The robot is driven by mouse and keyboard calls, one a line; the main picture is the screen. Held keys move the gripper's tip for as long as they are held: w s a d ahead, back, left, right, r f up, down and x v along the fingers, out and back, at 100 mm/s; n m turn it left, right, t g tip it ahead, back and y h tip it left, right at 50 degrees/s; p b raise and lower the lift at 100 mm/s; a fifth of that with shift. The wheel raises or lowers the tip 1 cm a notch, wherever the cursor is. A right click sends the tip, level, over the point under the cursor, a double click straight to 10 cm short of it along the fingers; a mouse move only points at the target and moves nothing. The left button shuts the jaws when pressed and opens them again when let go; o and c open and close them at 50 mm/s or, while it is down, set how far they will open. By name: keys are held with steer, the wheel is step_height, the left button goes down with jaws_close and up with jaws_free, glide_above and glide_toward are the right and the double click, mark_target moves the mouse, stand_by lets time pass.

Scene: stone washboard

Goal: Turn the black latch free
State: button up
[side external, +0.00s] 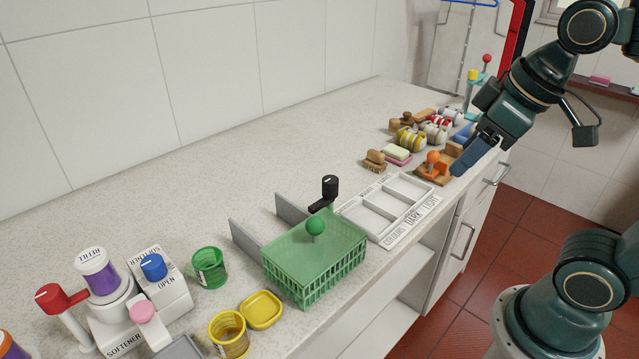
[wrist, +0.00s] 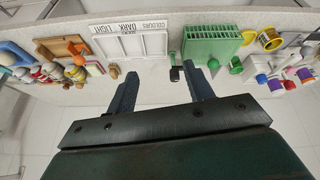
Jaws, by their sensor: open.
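The black latch (side external: 330,188) is a short arm with an upright round-topped knob. It stands at the back edge of the green basket (side external: 320,290), its arm reaching to the basket's rim. In the wrist view the latch (wrist: 174,73) shows beyond and between my fingertips, beside the basket (wrist: 210,31). A green ball knob (side external: 315,225) is on top of the basket. My gripper (side external: 466,163) is open and empty, well to the right of the latch near the orange-knobbed wooden block. Its spread fingers also show in the wrist view (wrist: 163,82).
A white sorting tray (side external: 385,239) lies right of the basket. Brushes, soaps and striped rolls (side external: 411,140) crowd the counter's far end. Grey upright plates (side external: 249,241) stand behind the basket. Cups and a softener dispenser (side external: 160,285) are at left. The counter behind the latch is clear.

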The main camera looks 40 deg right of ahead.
steer(key=w+a+r+n+g, duration=0.2)
steer(key=w+r+n+g, duration=0.1)
steer(key=w+n, duration=0.8)
steer(key=n+g, duration=0.2)
steer(key=n, duration=0.3)
glide_above(330, 179)
step_height(330, 179, down, 4)
steer(key=shift+f, duration=0.1)
step_height(330, 179, down, 14)
steer(key=shift+r, duration=0.1)
steer(key=shift+c, duration=0.2)
steer(key=c, duration=0.9)
